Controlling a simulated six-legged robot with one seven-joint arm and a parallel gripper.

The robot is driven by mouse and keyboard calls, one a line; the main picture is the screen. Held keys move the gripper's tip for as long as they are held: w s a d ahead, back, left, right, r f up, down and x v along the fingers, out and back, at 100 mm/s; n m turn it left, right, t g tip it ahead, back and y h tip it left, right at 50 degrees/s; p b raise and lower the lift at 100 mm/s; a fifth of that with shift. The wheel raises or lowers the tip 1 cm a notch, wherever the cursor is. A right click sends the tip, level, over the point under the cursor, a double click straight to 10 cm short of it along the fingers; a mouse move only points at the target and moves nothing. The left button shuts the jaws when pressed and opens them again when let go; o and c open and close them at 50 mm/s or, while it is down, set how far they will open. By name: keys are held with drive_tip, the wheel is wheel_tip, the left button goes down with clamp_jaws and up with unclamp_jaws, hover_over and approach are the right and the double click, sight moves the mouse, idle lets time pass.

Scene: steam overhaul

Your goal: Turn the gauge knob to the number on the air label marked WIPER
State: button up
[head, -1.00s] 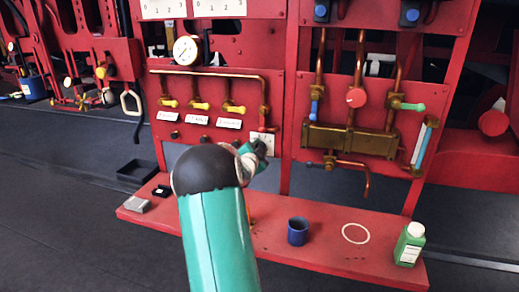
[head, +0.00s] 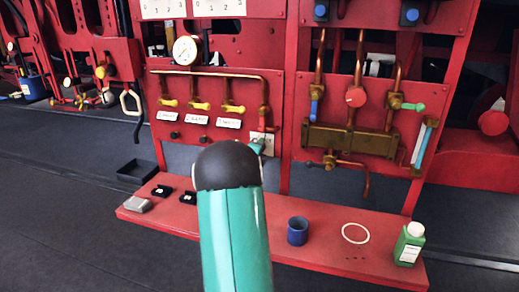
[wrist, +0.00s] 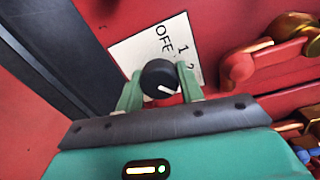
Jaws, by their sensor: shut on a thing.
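The gauge knob (wrist: 157,76) is round and black with a white pointer line, on a white plate (wrist: 130,55) with OFF, 1 and 2 readable. My gripper (wrist: 160,84) is shut on the knob, one green finger on each side. The pointer slants right and slightly down in the wrist view; the right finger hides part of the scale. In the head view the plate (head: 268,138) is at the panel's lower right, partly hidden by my gripper (head: 257,147). Three white labels (head: 167,116) (head: 198,120) (head: 228,123) sit under yellow-handled valves; their print is too small to read.
Copper pipes and a red-handled valve (wrist: 238,66) lie right of the knob. A dial gauge (head: 186,49) is above the labels. The red shelf (head: 340,262) below holds a blue cup (head: 297,231), a green bottle (head: 409,244) and small black parts (head: 188,197).

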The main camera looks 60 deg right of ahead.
drive_tip(key=shift+m, duration=1)
drive_tip(key=o, duration=1)
drive_tip(key=a, duration=0.4)
drive_tip(key=s+a, duration=0.1)
drive_tip(key=a, duration=0.4)
drive_tip(key=s+a, duration=0.1)
drive_tip(key=a, duration=0.3)
drive_tip(key=shift+s+a+r, duration=0.15)
drive_tip(key=shift+a, duration=0.15)
